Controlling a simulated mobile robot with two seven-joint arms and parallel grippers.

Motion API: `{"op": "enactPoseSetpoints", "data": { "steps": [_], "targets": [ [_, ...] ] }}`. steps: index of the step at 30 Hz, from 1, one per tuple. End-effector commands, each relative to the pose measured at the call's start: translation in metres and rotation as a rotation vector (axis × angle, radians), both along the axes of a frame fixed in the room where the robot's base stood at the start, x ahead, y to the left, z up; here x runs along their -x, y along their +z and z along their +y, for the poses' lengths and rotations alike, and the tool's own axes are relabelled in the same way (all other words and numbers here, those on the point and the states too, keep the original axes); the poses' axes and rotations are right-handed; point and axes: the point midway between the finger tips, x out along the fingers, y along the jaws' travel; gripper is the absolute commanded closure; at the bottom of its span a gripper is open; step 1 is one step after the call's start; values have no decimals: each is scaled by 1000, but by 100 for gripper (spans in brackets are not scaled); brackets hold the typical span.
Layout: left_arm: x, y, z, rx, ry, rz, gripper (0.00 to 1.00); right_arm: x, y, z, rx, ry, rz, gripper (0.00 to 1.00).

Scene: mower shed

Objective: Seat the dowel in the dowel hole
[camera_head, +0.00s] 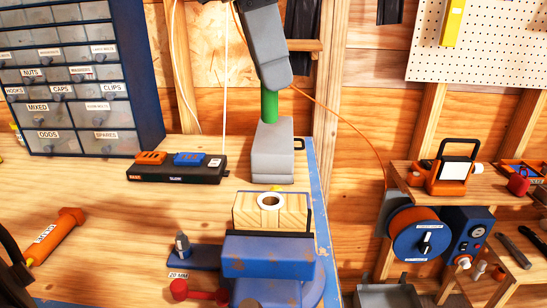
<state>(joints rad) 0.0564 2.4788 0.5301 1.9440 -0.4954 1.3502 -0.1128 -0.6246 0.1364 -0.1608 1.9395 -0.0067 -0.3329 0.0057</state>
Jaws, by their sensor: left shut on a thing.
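My left gripper (275,178) hangs down from the top of the picture as a grey body below a green section (269,105). It is right behind and above the wooden block in the picture. A small yellow end (277,188) shows under it and looks like the tip of the dowel; the rest is hidden by the gripper. The wooden block (243,217) sits upright at the blue vise (267,258). Its dowel hole (269,201), a dark opening in a white ring, faces up and looks empty. The yellow end appears just above and behind the hole. My right gripper is not seen.
A black strip with orange and blue pieces (177,174) lies left of the gripper. A blue plate (196,262) with a small peg is beside the vise. An orange tool (57,232) lies at left. The drawer cabinet (85,145) stands behind. The bench between is clear.

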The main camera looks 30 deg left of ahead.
Motion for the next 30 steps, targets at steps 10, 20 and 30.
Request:
{"op": "enactPoseSetpoints", "data": {
  "steps": [10,20,30],
  "targets": [
    [0,-81,0,0,0,1,100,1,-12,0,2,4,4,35],
    [0,-119,0,-1,2,3,100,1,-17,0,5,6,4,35],
    [0,-132,0,1,1,-1,100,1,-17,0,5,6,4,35]
  ]
}}
